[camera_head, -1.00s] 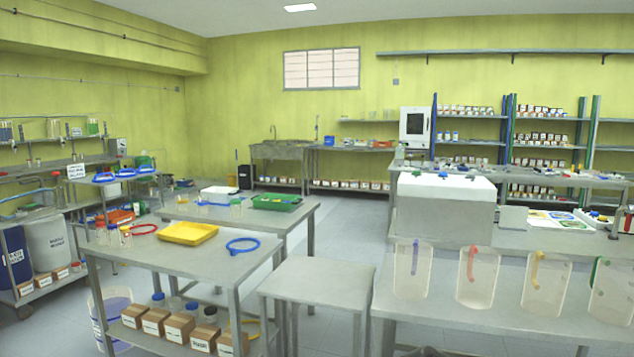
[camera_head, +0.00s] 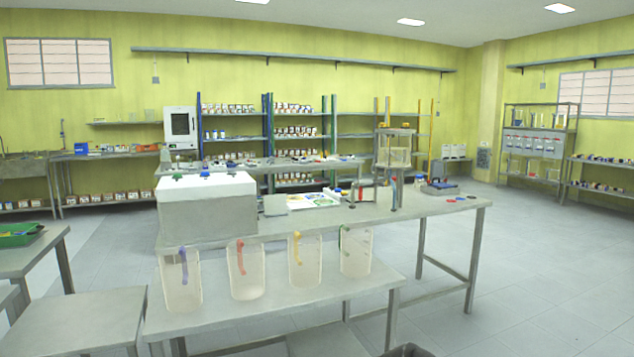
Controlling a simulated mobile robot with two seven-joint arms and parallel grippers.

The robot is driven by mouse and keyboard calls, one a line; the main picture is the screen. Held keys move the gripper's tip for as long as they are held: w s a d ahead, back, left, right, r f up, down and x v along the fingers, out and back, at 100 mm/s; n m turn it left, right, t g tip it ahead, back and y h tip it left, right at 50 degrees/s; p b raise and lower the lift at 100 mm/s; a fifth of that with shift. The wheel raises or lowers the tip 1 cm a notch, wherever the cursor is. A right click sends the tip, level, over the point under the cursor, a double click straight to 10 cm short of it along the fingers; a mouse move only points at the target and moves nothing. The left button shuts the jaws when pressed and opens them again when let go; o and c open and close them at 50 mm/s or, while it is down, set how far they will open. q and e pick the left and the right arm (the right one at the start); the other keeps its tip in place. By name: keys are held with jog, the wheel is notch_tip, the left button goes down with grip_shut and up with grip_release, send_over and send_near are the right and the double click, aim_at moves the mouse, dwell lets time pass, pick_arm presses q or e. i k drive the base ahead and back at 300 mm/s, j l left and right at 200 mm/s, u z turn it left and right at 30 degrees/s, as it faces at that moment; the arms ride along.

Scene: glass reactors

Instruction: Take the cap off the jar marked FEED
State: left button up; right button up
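No jar with a readable FEED mark shows in this view. Many small jars or bottles stand on the back shelves (camera_head: 297,141), too small to read. On the rack at the far right, a row of labelled containers (camera_head: 535,145) also cannot be read. Neither of my grippers is in view.
A bench (camera_head: 300,310) in front holds several clear beakers (camera_head: 247,270) with coloured handles. Behind it, a longer bench (camera_head: 440,203) carries a white-topped box (camera_head: 205,205) and a clear-walled apparatus (camera_head: 393,155). A low table (camera_head: 80,320) stands left. Open floor (camera_head: 540,250) lies right.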

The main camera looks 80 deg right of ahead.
aim_at(419, 182)
jog(key=l+z, duration=0.15)
jog(key=z, duration=1)
jog(key=i+l+z, duration=0.1)
jog(key=l+z, duration=0.15)
jog(key=i+l+z, duration=0.1)
jog(key=l+z, duration=0.15)
jog(key=l, duration=0.25)
jog(key=i+l+z, duration=0.1)
jog(key=l+z, duration=0.3)
jog(key=i+l+z, duration=0.15)
jog(key=z, duration=0.25)
jog(key=i+l+z, duration=0.15)
jog(key=z, duration=0.25)
jog(key=i+l+z, duration=0.15)
jog(key=l+z, duration=0.25)
jog(key=i+l+z, duration=0.1)
jog(key=z, duration=0.3)
jog(key=i+z, duration=0.4)
jog(key=i+l+z, duration=0.1)
jog(key=z, duration=0.3)
jog(key=i+z, duration=0.5)
jog(key=i, duration=0.6)
jog(key=i+u, duration=0.1)
jog(key=i, duration=0.45)
jog(key=i+l+u, duration=0.15)
jog(key=i, duration=0.45)
jog(key=i+u, duration=0.35)
jog(key=i, duration=0.15)
jog(key=i+u, duration=0.3)
jog(key=i, duration=0.2)
